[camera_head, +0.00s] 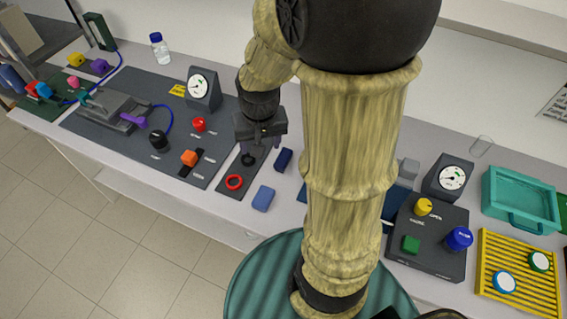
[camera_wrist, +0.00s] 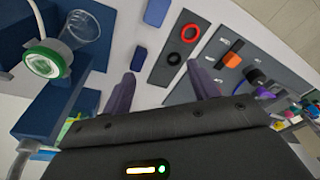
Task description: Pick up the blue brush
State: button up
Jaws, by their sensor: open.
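Two small blue block-like objects lie on the white bench, and I cannot tell for sure which is the brush. The lighter blue one (camera_head: 263,198) is near the front edge, right of the red ring; it also shows at the top of the wrist view (camera_wrist: 157,12). The dark blue one (camera_head: 283,159) lies farther back, just right of my gripper; it also shows in the wrist view (camera_wrist: 138,58), near one fingertip. My gripper (camera_head: 262,148) is open and empty, pointing down above the dark strip by the black ring. Its two fingers show in the wrist view (camera_wrist: 160,72).
A dark strip holds a red ring (camera_head: 233,182) and a black ring (camera_head: 248,159). A grey panel (camera_head: 140,90) with a gauge and an orange block lies left. A valve box (camera_head: 430,258), a yellow rack (camera_head: 520,285) and a teal tray (camera_head: 520,190) stand right. My arm hides the middle.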

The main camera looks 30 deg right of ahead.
jog(key=w+d+f+m+g+b, duration=0.1)
jog(key=w+d+f+m+b, duration=0.3)
jog(key=w+d+m, duration=0.3)
jog(key=w+d+f, duration=0.1)
jog(key=d, duration=0.2)
jog(key=shift+d+f+g, duration=0.15)
jog(key=shift+f+g, duration=0.05)
jog(key=shift+g, duration=0.2)
jog(key=shift+w, duration=0.1)
jog(key=p, duration=0.2)
send_near(283, 157)
notch_tip(283, 157, down, 5)
jog(key=shift+f, duration=0.2)
jog(key=shift+f, duration=0.1)
jog(key=shift+d+f+p, duration=0.2)
jog(key=shift+f+p, duration=0.4)
jog(key=shift+f, duration=1.9)
